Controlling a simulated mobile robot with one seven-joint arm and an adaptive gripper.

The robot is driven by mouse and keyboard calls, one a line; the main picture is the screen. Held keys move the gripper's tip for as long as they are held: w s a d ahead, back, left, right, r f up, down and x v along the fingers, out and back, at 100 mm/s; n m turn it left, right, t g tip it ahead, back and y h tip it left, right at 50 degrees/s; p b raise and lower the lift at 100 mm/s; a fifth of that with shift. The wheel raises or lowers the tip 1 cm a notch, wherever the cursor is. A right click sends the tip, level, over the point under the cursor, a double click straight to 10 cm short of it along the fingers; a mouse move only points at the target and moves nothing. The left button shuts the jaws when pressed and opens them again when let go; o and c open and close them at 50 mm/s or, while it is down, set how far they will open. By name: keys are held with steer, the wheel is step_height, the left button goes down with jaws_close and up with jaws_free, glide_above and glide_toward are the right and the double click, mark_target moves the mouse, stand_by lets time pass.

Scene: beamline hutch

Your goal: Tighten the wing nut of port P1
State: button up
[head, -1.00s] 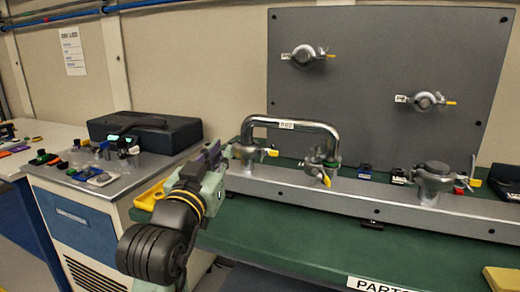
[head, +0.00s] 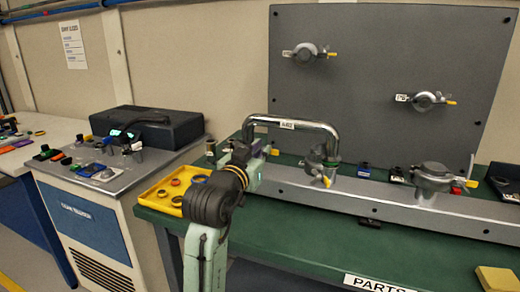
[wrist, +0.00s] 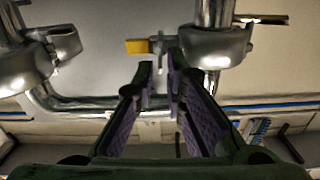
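Leftmost on the grey rail, a clamp stands at the left leg of the bent steel pipe (head: 290,125). My arm hides most of it in the head view; the tip of its yellow-ended wing nut (head: 275,152) shows. I cannot read a P1 label. My gripper (head: 258,160) is at this clamp. In the wrist view, the clamp (wrist: 215,47) is upper right, with its wing nut's yellow end (wrist: 137,46) just beyond the fingertips. My gripper (wrist: 161,66) is open with a narrow gap, and nothing is clearly between its purple pads.
Another clamp (head: 320,165) stands close on the right, at the pipe's other leg, and a capped one (head: 433,180) farther along. A grey panel (head: 370,90) with two ports rises behind. A yellow tray (head: 165,197) of rings lies left of my arm. The green bench front (head: 300,235) is clear.

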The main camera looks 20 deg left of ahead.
steer(key=shift+c, duration=0.3)
jaws_close()
steer(key=shift+d+m+b, duration=0.1)
steer(key=shift+m+b, duration=0.4)
stand_by(0.6)
steer(key=m+b, duration=0.4)
steer(key=m, duration=0.1)
steer(key=d+f+m+b, duration=0.1)
steer(key=m+b, duration=0.3)
steer(key=m, duration=0.2)
steer(key=f+m+b, duration=0.1)
steer(key=m+b, duration=0.3)
steer(key=m, duration=0.2)
steer(key=shift+d+f, duration=0.15)
steer(key=shift+d, duration=0.1)
steer(key=m+b, duration=0.1)
steer(key=m, duration=0.1)
steer(key=m+b, duration=0.1)
steer(key=m, duration=0.1)
steer(key=m+b, duration=0.1)
steer(key=m, duration=0.1)
steer(key=shift+a+f, duration=0.1)
steer(key=shift+f, duration=0.3)
